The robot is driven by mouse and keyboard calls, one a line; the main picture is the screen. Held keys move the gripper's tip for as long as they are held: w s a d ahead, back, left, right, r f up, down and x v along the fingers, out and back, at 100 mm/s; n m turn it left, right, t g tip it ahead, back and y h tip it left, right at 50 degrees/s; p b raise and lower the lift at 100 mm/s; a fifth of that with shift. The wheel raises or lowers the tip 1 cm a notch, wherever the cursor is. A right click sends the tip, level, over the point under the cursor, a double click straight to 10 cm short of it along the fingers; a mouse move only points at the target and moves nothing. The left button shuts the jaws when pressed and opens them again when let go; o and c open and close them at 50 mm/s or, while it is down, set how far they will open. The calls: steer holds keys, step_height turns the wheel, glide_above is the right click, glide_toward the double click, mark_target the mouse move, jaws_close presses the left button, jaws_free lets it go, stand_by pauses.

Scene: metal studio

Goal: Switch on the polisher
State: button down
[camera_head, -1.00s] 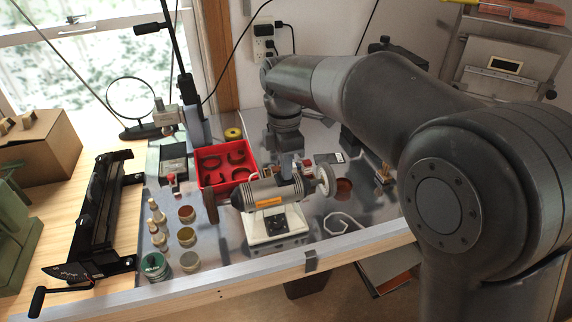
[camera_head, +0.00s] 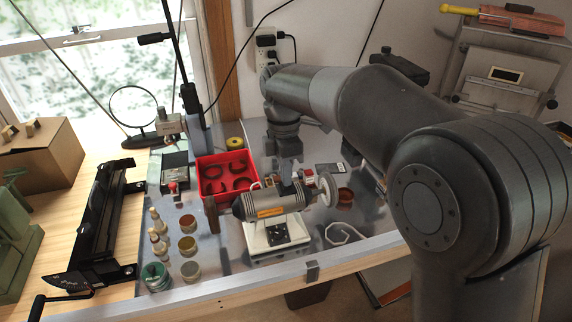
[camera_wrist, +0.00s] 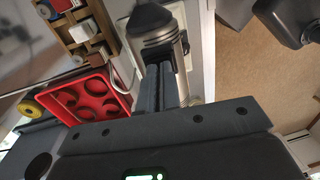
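The polisher (camera_head: 264,206) is a grey cylindrical motor with an orange label and a wheel at each end. It stands on a white base with a black switch panel (camera_head: 280,233) facing the front.
A red tray (camera_head: 226,162) stands behind the polisher's left end. Several small jars and pegs (camera_head: 188,245) stand to the left. The metal tabletop's front edge (camera_head: 235,287) is close in front of the polisher.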

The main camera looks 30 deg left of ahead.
step_height(320, 180, up, 14)
steer(key=w+a, duration=0.1)
stand_by(0.4)
steer(key=shift+s+d+r, duration=0.1)
steer(key=shift+s+d, duration=0.2)
steer(key=shift+s, duration=0.05)
stand_by(0.4)
steer(key=f, duration=0.9)
steer(key=s+d+f, duration=0.1)
steer(key=f, duration=0.4)
steer(key=shift+s+d, duration=0.1)
